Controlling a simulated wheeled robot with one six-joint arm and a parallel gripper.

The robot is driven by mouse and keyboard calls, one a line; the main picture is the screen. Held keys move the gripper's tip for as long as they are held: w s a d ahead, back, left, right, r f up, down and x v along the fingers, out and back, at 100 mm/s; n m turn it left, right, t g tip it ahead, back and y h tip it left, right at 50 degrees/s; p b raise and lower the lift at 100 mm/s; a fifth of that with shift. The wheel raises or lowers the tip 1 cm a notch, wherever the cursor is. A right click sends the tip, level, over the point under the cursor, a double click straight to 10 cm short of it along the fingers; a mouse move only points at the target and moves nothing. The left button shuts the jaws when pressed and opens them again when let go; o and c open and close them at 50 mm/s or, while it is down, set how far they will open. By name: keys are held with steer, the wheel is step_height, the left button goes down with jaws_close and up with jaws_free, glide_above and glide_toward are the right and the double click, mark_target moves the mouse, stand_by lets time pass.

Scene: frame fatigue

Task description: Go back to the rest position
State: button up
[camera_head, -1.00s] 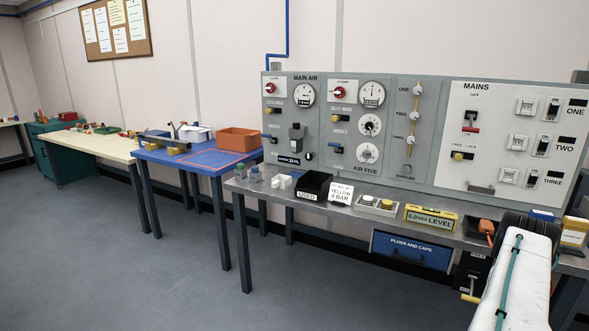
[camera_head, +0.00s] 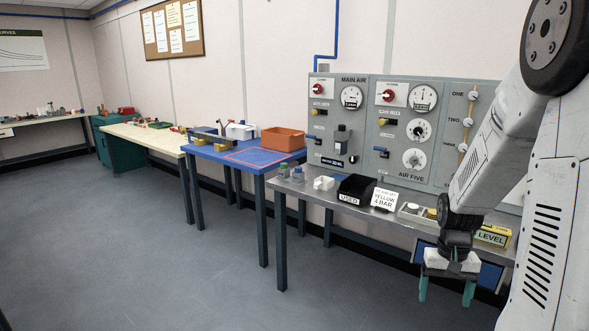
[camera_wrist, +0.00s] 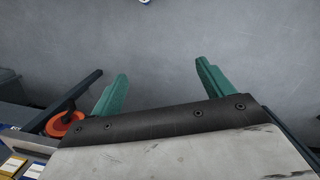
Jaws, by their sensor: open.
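My gripper (camera_head: 446,291) hangs at the lower right of the head view, pointing down in front of the metal bench. Its two green fingers are spread apart with nothing between them. In the wrist view my gripper (camera_wrist: 160,85) also shows open and empty, with grey floor beyond the fingertips. My white arm comes down from the upper right of the head view and hides part of the panel and bench.
The metal bench (camera_head: 320,196) carries a black USED bin (camera_head: 356,188), a white sign (camera_head: 384,199) and a yellow level (camera_head: 493,235). A blue table (camera_head: 240,155) holds an orange bin (camera_head: 283,139). The floor (camera_head: 150,260) at left is clear.

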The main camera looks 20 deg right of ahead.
steer(key=s+a+r+n+t, duration=0.1)
steer(key=s+a+r+n, duration=0.1)
steer(key=s+a+r, duration=0.2)
steer(key=s+a+r+n+t, duration=0.1)
steer(key=s+a+r, duration=0.3)
steer(key=a+r, duration=0.4)
steer(key=s+a+r+n+t, duration=0.1)
steer(key=s+a+r+n, duration=0.2)
steer(key=a+r, duration=0.4)
steer(key=s+a, duration=0.1)
steer(key=a, duration=0.4)
steer(key=shift+s+n, duration=0.3)
steer(key=shift+n, duration=0.1)
steer(key=shift+r, duration=0.1)
